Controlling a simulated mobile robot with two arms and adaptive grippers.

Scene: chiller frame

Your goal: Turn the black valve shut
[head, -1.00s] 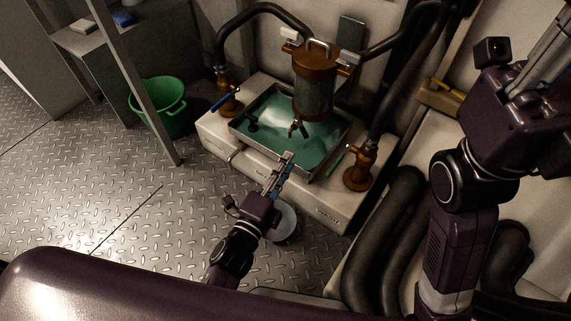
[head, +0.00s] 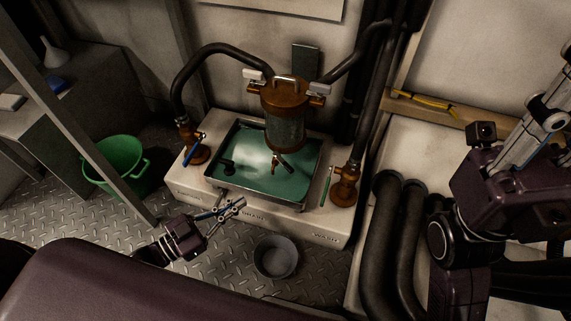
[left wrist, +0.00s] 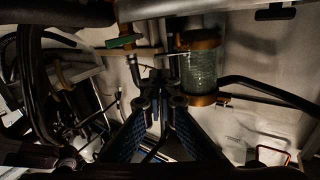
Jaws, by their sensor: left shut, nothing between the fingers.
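My left gripper (head: 240,204) is shut and empty in front of the tray's front left edge, apart from the black handle in the picture.
The brown-capped filter (head: 286,112) hangs over the tray with a small tap (head: 281,161). A blue-handled valve (head: 195,150) is left, a green-handled valve (head: 345,185) right. A grey bucket (head: 276,257) and green tub (head: 115,165) stand on the floor. Thick black hoses (head: 385,245) run at right.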

